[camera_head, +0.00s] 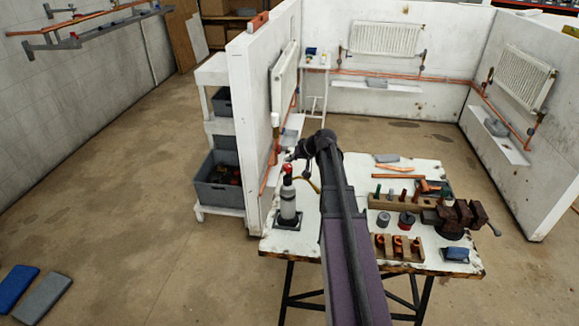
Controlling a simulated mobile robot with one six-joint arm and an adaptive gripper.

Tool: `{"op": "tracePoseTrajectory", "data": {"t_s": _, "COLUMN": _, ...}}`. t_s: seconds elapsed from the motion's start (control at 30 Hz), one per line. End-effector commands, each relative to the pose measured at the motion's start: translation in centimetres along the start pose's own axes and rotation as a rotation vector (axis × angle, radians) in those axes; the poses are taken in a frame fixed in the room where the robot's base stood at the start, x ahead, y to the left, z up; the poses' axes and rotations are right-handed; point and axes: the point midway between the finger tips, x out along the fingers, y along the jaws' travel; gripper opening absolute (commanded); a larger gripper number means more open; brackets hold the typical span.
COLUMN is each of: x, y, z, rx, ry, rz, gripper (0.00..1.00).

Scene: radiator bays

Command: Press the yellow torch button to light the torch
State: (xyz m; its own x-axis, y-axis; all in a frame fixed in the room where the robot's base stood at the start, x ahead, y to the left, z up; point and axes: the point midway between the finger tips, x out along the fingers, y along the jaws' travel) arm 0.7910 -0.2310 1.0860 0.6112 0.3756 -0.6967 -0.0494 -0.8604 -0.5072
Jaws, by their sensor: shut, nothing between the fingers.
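The torch (288,205) stands upright at the left end of the white workbench (262,249). It has a pale grey cylinder and a red part near its top, and it sits on a dark square base. I cannot make out its yellow button. A thin yellowish piece shows just right of the torch, partly behind my arm. My gripper (293,156) is small and dark, above and slightly behind the torch top. It is shut and empty. I cannot tell whether it touches the torch, and no flame is visible.
A white partition wall (250,110) with a radiator and copper pipes rises close behind the torch. A rusty vise (455,218), a wooden block of tools (400,202) and copper fittings in a wooden rack (398,247) fill the bench's right side.

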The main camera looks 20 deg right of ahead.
Motion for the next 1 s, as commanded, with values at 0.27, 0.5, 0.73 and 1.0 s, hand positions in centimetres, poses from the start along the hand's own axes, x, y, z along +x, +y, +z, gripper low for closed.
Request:
{"op": "tracePoseTrajectory", "data": {"t_s": 0.27, "x": 0.56, "y": 0.31, "z": 0.37, "rx": -0.001, "ry": 0.0, "rz": -0.001, "gripper": 0.0}}
{"op": "tracePoseTrajectory", "data": {"t_s": 0.5, "x": 0.64, "y": 0.35, "z": 0.42, "rx": -0.001, "ry": -0.001, "rz": -0.001, "gripper": 0.0}}
{"op": "tracePoseTrajectory", "data": {"t_s": 0.73, "x": 0.64, "y": 0.35, "z": 0.42, "rx": -0.001, "ry": -0.001, "rz": -0.001, "gripper": 0.0}}
{"op": "tracePoseTrajectory", "data": {"t_s": 1.0, "x": 0.76, "y": 0.45, "z": 0.51, "rx": -0.001, "ry": -0.001, "rz": -0.001, "gripper": 0.0}}
